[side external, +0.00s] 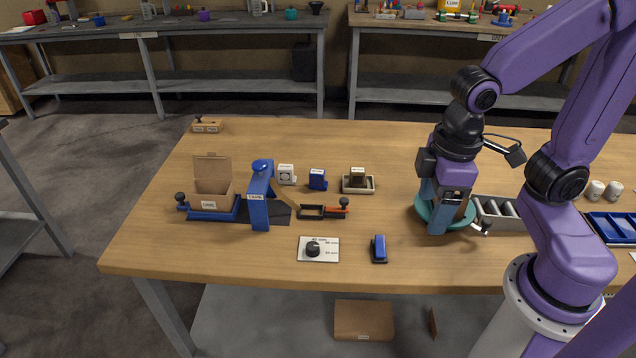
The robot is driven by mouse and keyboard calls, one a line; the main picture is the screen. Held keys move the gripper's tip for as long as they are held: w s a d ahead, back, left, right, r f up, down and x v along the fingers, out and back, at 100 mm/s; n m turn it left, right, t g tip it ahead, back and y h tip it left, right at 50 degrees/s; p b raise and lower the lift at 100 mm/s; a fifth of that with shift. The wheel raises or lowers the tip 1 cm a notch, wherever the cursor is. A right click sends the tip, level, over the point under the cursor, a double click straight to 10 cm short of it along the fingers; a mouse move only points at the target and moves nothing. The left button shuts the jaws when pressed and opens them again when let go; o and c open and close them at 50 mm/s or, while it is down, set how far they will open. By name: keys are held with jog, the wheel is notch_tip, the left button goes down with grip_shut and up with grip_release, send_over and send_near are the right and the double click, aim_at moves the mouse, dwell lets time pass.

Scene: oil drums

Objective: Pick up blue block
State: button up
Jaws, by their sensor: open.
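A small blue block (318,180) with a pale label on top stands near the middle of the table. Another blue piece (379,248), upright on a dark base, stands closer to the front edge. I cannot tell which one the task means. My gripper (442,214) points down over a green round turntable (425,208), well to the right of both blue pieces. It is open. A brownish thing shows by the fingers, mostly hidden, and I cannot tell whether they touch it.
A blue tape dispenser (260,198) and a cardboard box (211,185) in a blue holder stand left. A white block (286,174), a cream tray (358,185), an orange-handled tool (323,211) and a dial plate (318,249) surround the blue pieces. A grey rack (505,222) stands right.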

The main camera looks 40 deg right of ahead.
jog(key=w+a+m+t+h, duration=0.1)
jog(key=w+a+m, duration=0.2)
jog(key=w+m, duration=0.95)
jog(key=m+t+h, duration=0.1)
jog(key=m+h, duration=0.2)
jog(key=m, duration=0.4)
send_over(317, 172)
jog(key=s+a, duration=0.4)
jog(key=a, duration=0.1)
notch_tip(317, 172, down, 3)
jog(key=shift+y, duration=0.3)
jog(key=x, duration=1.6)
jog(key=shift+w+d+f, duration=0.2)
jog(key=shift+d+f, duration=0.05)
jog(key=shift+d, duration=0.1)
jog(key=c, duration=1.1)
jog(key=shift+o, duration=0.2)
jog(key=shift+r, duration=0.1)
